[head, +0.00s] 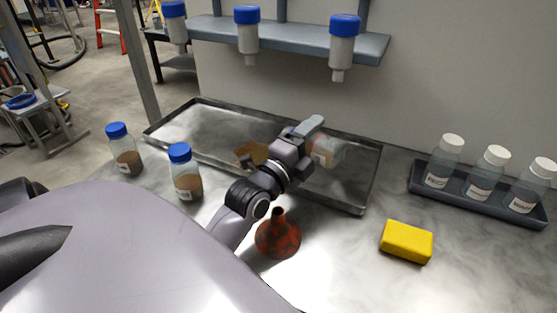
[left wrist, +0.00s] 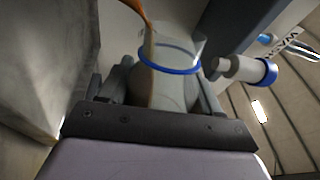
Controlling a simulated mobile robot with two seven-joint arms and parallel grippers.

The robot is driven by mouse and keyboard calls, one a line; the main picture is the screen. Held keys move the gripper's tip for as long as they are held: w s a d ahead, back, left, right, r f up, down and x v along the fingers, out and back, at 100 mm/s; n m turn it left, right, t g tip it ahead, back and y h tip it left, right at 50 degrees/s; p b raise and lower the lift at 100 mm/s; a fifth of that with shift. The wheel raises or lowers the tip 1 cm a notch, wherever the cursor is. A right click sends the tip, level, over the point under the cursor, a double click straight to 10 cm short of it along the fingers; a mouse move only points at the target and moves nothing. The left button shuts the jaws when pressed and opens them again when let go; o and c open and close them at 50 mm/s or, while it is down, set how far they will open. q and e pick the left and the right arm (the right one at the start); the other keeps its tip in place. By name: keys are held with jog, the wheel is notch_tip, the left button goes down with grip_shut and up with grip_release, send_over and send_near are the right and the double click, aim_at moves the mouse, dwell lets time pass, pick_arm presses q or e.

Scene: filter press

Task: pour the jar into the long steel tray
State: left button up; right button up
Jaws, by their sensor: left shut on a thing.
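The long steel tray (head: 200,128) lies on the bench below the wall rack. My left gripper (head: 312,143) is over the tray's right half, shut on a clear jar (head: 328,151) with a pale label. The jar looks strongly tilted, and the gripper partly hides it. In the left wrist view the jar (left wrist: 172,88) sits between the fingers with a blue ring near its open-looking end. A brown-orange strip (left wrist: 137,12) shows beside that end; I cannot tell whether it is poured content. A brown patch (head: 251,153) shows at the tray's middle. My right gripper is not in view.
A red funnel (head: 278,238) stands in front of the tray, near my arm. Two blue-capped jars (head: 125,153) (head: 187,177) stand at the left. A yellow sponge-like block (head: 406,242) and a rack of white-capped bottles (head: 420,188) are at the right. Blue-capped bottles (head: 247,35) hang above.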

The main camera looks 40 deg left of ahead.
pick_arm(q)
jog(key=shift+d+r+n+p, duration=0.15)
jog(key=shift+r+n+p, duration=0.05)
jog(key=shift+n+p, duration=0.2)
jog(key=shift+d+f, duration=0.1)
jog(key=shift+a+f+n+y+p, duration=0.15)
jog(key=shift+f+n+p, duration=0.1)
jog(key=shift+n, duration=0.35)
jog(key=shift+a+f+n+y+p, duration=0.1)
jog(key=shift+n+y+p, duration=0.1)
jog(key=shift+n, duration=0.4)
